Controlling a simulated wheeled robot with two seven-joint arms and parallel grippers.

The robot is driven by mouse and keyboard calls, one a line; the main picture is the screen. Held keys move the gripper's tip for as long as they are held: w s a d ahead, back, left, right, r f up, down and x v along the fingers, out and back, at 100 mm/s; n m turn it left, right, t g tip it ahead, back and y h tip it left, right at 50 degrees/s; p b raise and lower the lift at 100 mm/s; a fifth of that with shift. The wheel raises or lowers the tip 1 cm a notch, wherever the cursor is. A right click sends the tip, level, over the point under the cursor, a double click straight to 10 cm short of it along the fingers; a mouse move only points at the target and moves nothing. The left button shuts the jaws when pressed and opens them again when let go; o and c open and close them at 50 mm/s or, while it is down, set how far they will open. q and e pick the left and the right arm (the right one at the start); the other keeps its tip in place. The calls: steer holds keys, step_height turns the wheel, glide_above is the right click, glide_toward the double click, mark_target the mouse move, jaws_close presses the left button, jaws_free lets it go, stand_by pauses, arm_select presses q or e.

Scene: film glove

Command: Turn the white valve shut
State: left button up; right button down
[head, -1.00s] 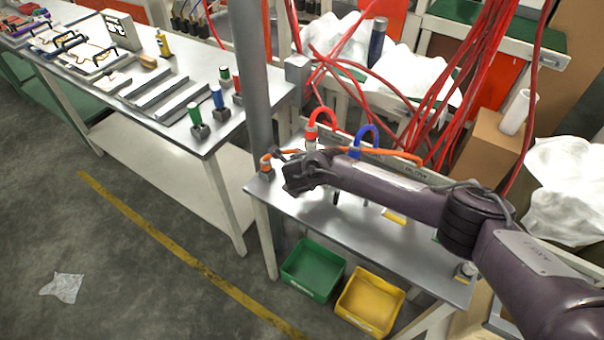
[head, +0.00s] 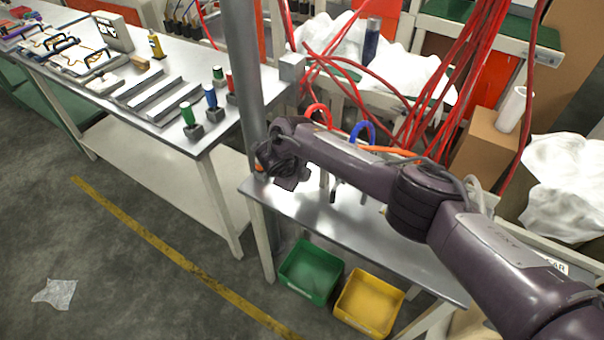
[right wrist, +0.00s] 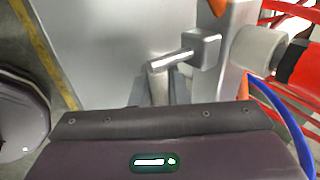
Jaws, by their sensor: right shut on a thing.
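My right gripper (head: 287,182) is at the left part of the metal bench (head: 400,240), by an upright fitting with a red hose loop (head: 318,112). In the right wrist view, a grey metal lever (right wrist: 168,62) runs from a square block (right wrist: 203,46) down behind my gripper's dark body. My left gripper is in neither view.
Green (head: 312,270) and yellow (head: 368,303) bins sit below the bench front. Red cables (head: 440,110) hang behind the arm.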

steer(key=c, duration=1.4)
jaws_free()
steer(key=v, duration=0.7)
steer(key=shift+r, duration=0.35)
steer(key=shift+s+a, duration=0.15)
steer(key=shift+a, duration=0.05)
